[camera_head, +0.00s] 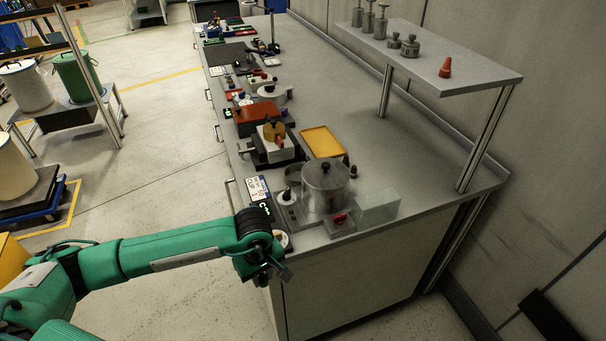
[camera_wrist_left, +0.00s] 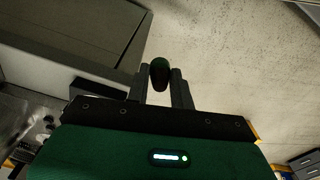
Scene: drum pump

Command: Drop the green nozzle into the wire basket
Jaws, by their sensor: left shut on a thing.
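My left gripper (camera_head: 283,273) hangs just off the near left corner of the workbench, low beside its edge. In the left wrist view the gripper (camera_wrist_left: 160,84) is shut on a dark green rounded piece, the green nozzle (camera_wrist_left: 159,70), held between its two fingers. Pale floor shows behind it, with a grey cabinet side to the left. In the head view the nozzle is too small and dark to make out. I cannot make out a wire basket in either view. My right gripper is not in view.
A raised shelf (camera_head: 440,52) stands at the right.

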